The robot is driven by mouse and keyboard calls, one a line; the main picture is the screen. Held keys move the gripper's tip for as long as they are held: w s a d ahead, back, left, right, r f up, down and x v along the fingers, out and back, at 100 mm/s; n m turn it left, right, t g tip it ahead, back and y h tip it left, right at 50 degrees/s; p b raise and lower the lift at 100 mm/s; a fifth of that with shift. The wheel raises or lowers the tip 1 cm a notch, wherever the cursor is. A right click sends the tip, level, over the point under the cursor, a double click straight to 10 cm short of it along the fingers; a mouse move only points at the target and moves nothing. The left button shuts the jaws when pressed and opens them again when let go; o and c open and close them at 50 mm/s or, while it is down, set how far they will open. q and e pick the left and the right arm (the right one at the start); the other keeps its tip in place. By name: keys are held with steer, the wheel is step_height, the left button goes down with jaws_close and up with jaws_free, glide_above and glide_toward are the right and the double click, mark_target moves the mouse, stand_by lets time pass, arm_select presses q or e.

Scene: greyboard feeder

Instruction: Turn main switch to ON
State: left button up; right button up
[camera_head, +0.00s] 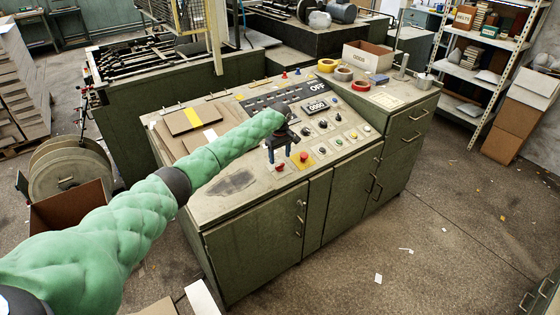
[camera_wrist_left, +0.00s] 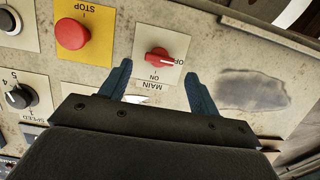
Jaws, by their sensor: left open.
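The main switch is a red rotary knob (camera_wrist_left: 160,57) on a pale plate with upside-down MAIN, ON and partly cut-off OFF labels. Its handle lies sideways and its white mark points right, toward OFF. In the head view the red knob (camera_head: 279,167) shows just below my left fingertips. My left gripper (camera_head: 280,160) is open and points down at the console. In the wrist view the left gripper (camera_wrist_left: 159,70) has one blue finger on each side of the knob's lower area, apart from it and empty. Their height over the panel is hard to tell. My right gripper is not in view.
A red STOP button (camera_wrist_left: 72,34) on a yellow plate sits beside the switch. The green console (camera_head: 250,250) carries more knobs, a numeric display (camera_head: 317,106) and a screen reading OFF (camera_head: 317,88). A clipboard-like brown board (camera_head: 190,120) lies at left.

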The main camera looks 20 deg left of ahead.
mark_target(279, 167)
arm_select(q)
steer(key=shift+f+p, duration=0.5)
steer(key=shift+f, duration=1.55)
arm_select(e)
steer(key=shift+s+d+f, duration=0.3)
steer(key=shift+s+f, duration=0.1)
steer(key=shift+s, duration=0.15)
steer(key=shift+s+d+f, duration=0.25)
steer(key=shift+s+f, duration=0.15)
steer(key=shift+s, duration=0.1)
arm_select(q)
steer(key=c, duration=1)
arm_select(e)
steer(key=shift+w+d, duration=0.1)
